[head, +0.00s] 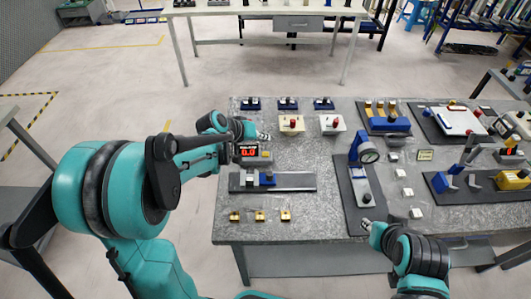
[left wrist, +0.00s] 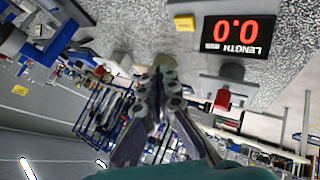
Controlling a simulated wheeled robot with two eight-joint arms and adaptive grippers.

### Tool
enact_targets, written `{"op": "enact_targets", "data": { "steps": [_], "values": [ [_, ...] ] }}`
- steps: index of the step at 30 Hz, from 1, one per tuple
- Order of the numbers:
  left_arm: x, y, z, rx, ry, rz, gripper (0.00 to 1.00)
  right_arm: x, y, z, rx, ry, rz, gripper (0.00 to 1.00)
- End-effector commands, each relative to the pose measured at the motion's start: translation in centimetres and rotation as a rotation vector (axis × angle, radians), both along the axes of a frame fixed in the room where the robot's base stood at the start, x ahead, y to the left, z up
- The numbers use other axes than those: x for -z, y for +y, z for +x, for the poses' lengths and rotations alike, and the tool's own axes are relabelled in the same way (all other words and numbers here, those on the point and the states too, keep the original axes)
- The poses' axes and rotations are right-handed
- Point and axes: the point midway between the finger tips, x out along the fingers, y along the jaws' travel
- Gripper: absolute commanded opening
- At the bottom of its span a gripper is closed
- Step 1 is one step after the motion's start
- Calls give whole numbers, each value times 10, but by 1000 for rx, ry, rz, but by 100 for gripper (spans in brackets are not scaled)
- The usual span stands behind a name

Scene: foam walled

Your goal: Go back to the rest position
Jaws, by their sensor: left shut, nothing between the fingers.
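My left gripper (head: 264,137) is over the left back part of the grey speckled table (head: 330,215), just above the length display in the head view. In the left wrist view its fingers (left wrist: 157,78) are together with nothing between them. My right arm comes in at the lower right, and the small tip of my right gripper (head: 368,224) shows near the table's front edge, by the dial gauge stand. Its fingers are too small to read. The display (head: 249,151) reads 0.0; it shows upside down in the left wrist view (left wrist: 237,35).
A caliper-like device (head: 267,179) lies on a dark mat, with several brass blocks (head: 259,216) before it. A dial gauge stand (head: 363,175) is mid-table. The table's right side is crowded.

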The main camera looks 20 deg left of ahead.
Motion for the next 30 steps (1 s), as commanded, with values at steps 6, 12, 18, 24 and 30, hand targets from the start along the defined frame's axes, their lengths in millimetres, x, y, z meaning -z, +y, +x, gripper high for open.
{"op": "enact_targets", "data": {
  "steps": [6, 12, 18, 24, 30],
  "values": [
    [0, 0, 0, 0, 0, 0, 0, 0, 0, 0, 0, 0, 0, 30],
    [0, 0, 0, 0, 0, 0, 0, 0, 0, 0, 0, 0, 0, 30],
    [-4, -2, -5, 2, 3, 10, 0, 0, 0, 0, 0, 0, 0, 30],
    [-29, -13, -55, 14, 23, 108, 0, 0, 0, 0, 0, 0, 0, 30],
    [-50, -19, -131, 27, 39, 263, 0, 0, 0, 0, 0, 0, 0, 30]
  ]
}}
